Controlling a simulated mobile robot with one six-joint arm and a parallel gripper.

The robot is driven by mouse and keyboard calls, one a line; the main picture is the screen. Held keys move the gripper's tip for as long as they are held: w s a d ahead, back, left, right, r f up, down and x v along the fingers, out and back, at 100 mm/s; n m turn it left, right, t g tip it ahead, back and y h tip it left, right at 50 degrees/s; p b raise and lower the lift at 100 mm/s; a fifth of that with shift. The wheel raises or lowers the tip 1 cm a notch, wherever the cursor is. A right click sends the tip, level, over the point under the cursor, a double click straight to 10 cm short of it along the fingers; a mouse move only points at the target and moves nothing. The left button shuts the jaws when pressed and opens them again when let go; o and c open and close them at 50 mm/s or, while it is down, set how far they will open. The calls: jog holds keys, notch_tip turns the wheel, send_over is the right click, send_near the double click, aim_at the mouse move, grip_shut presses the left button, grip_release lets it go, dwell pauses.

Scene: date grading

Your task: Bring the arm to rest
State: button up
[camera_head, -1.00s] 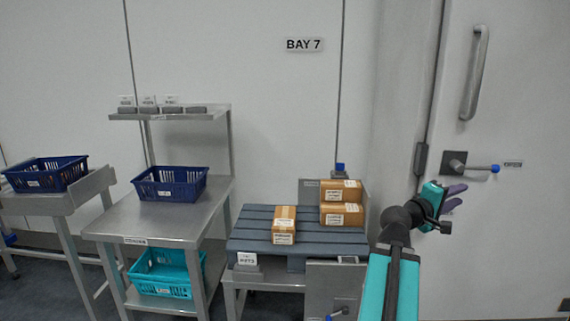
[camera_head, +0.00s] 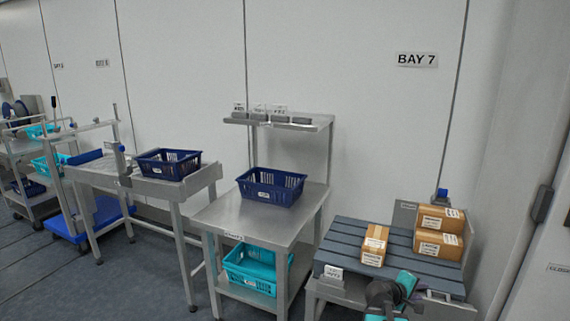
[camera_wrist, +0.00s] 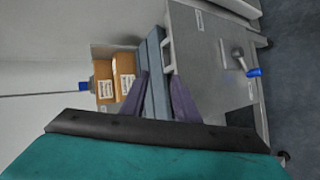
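My gripper (camera_wrist: 160,77) shows in the wrist view with two purple fingers apart and nothing between them. In the head view my teal and black arm is at the bottom edge, in front of the blue-grey slatted platform (camera_head: 340,235); the fingers cannot be made out there. In the wrist view the fingers point toward the platform's edge (camera_wrist: 153,60). Cardboard boxes (camera_wrist: 125,75) lie to their left, apart from them.
In the head view a single box (camera_head: 375,245) and two stacked boxes (camera_head: 438,245) sit on the platform. A steel table (camera_head: 235,215) holds a blue crate (camera_head: 271,187), with a teal crate (camera_head: 250,270) below. Another blue crate (camera_head: 168,164) stands further left. Open floor (camera_head: 60,275) lies at left.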

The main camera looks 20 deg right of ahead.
jog(key=s+a+f+n+g+y+p, duration=0.2)
jog(key=a+f+y+p, duration=0.3)
jog(key=a+f, duration=1.8)
jog(key=s+a+f+m+g+y, duration=0.2)
jog(key=s+a+f+g+y, duration=0.1)
jog(key=s+a, duration=0.8)
jog(key=s+a+f+m+g+y+p, duration=0.1)
jog(key=s+a+f+m+g+y, duration=0.2)
jog(key=s+a+f, duration=0.3)
jog(key=s+a+y, duration=0.1)
jog(key=s+a, duration=0.4)
jog(key=a, duration=0.2)
jog(key=shift+s+f, duration=0.3)
jog(key=shift+s, duration=0.1)
